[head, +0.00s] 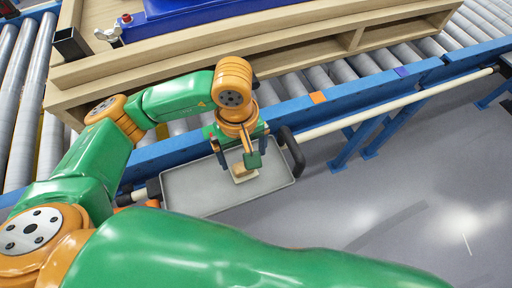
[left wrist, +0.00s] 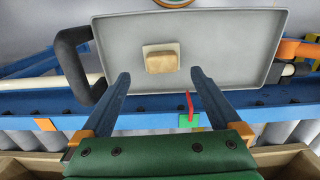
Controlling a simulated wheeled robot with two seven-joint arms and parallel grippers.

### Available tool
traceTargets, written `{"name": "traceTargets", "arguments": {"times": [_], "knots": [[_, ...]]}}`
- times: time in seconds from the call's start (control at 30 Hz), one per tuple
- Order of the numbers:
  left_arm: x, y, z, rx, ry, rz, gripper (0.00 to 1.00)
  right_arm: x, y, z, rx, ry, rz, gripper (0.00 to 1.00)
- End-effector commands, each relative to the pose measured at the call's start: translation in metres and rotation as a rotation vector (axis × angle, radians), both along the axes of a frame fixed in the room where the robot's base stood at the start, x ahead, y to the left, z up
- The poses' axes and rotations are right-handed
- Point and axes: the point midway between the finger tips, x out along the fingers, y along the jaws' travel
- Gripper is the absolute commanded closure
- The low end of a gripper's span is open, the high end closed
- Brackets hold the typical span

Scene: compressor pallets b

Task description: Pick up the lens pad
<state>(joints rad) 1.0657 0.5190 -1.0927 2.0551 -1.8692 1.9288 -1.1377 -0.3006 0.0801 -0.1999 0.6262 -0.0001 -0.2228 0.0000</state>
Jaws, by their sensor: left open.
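The lens pad appears to be the small tan block on a paler square base, lying on the grey tray (head: 190,190). In the head view the pad (head: 241,174) is partly covered by my left gripper (head: 240,155). In the left wrist view the pad (left wrist: 161,62) shows fully, on the tray (left wrist: 225,40). My left gripper (left wrist: 160,75) is open, its two fingers spread to either side of the pad's line and apart from it. Nothing is between the fingers. My right gripper is out of view.
The tray has a black handle (head: 292,152) at its right end and sits beside the blue conveyor frame (head: 340,101). A wooden pallet (head: 290,48) bearing a blue object (head: 190,17) stands on the rollers behind. Grey floor (head: 400,210) lies open at right.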

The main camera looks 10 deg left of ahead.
Motion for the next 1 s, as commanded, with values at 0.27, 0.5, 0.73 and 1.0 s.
{"name": "traceTargets", "arguments": {"times": [0.27, 0.5, 0.73, 1.0], "knots": [[0.003, 0.003, -0.035, 0.021, 0.000, 0.002, 0.03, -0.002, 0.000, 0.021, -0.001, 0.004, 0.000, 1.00], [0.005, 0.002, -0.070, 0.018, -0.008, 0.000, 0.03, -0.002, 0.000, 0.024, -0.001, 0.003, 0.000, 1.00], [0.005, 0.002, -0.070, 0.017, -0.008, 0.000, 0.21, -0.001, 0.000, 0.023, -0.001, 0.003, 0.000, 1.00], [0.005, 0.001, -0.070, 0.016, -0.008, 0.000, 0.93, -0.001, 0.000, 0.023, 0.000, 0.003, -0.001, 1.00]]}}
